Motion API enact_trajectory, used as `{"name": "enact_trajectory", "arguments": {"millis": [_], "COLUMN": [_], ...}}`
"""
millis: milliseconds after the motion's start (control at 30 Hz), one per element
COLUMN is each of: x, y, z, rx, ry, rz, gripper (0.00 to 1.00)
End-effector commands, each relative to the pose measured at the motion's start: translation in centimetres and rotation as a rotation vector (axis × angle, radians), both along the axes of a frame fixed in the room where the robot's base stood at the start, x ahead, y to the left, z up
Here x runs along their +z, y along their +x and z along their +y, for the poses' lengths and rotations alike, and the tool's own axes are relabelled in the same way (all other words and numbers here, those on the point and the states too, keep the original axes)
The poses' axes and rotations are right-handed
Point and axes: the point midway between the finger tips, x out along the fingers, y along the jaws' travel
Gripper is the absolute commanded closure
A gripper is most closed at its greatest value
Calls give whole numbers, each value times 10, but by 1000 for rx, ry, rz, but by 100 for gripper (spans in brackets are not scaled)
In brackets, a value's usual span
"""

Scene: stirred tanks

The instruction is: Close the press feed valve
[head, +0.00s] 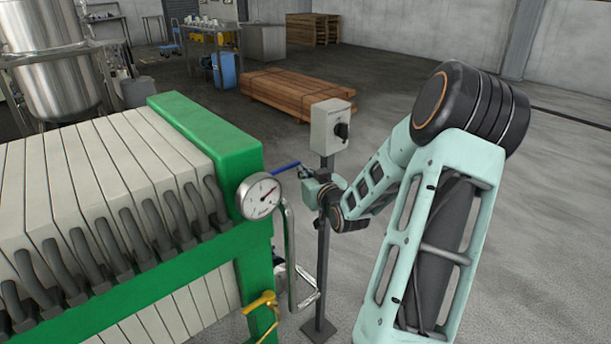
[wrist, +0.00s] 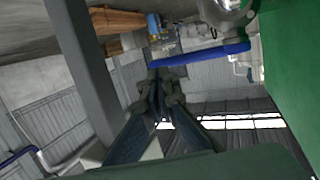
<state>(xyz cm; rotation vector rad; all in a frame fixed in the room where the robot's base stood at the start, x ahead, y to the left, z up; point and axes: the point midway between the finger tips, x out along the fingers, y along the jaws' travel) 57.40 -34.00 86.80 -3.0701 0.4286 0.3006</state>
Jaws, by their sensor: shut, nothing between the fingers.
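A blue lever handle (head: 286,166) shows beside the pressure gauge at the corner of the green press frame (head: 215,140); its valve body is hidden in the head view. In the wrist view the blue handle (wrist: 205,55) runs sideways just beyond my fingertips, below a metal fitting (wrist: 228,12). My gripper (head: 304,172) is close to the free end of the handle. In the wrist view my gripper (wrist: 165,78) is shut and empty, its tips near the handle's left end; I cannot tell whether they touch it.
A grey switch box (head: 332,126) stands on a thin post (head: 322,255) right beside my gripper. A round gauge (head: 259,196) and a bent metal pipe (head: 290,255) are on the press side. A yellow handle (head: 260,303) sits lower. Open floor (head: 560,210) lies to the right.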

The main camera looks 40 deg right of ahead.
Motion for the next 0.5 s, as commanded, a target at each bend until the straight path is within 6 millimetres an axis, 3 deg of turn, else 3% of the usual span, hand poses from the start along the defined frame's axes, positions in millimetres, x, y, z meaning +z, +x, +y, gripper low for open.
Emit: {"name": "enact_trajectory", "arguments": {"millis": [67, 300, 500], "x": [1, 15, 20], "y": [3, -54, -85], "z": [1, -5, -7], "rx": [1, -2, -2], "ry": [-1, -3, -1], "rz": [0, 2, 1], "gripper": [100, 100, 100]}}
